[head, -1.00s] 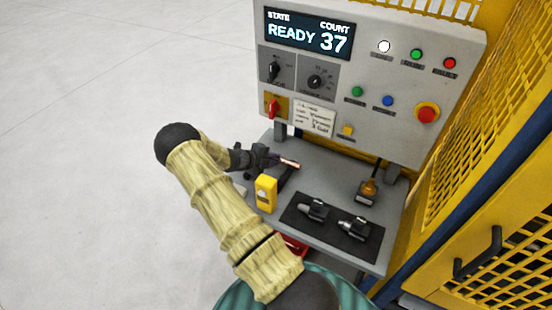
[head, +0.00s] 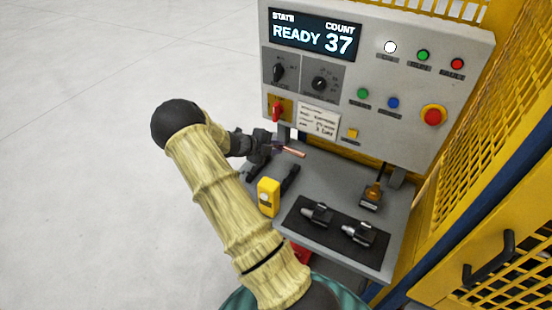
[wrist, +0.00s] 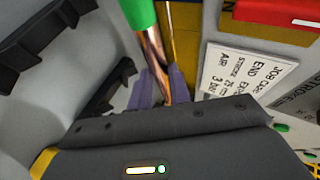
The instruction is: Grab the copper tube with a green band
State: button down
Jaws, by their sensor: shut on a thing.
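The copper tube (wrist: 155,50) shows in the wrist view with a green band (wrist: 140,12) at its upper end. My gripper (wrist: 160,88) is shut on the tube, with a purple finger on each side of it. In the head view the tube (head: 293,151) points out to the right from my gripper (head: 278,147), above the grey worktop. The green band cannot be made out in the head view, and my gripper partly hides the tube there.
A dark holder (head: 290,178) is on the worktop (head: 335,178) below the tube. A yellow device (head: 268,197) stands nearby. A black mat (head: 334,245) bears two dark tools. A brush-like tool (head: 371,195) lies right. The control panel (head: 340,85) rises behind.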

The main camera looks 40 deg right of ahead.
jog(key=shift+r, duration=1.05)
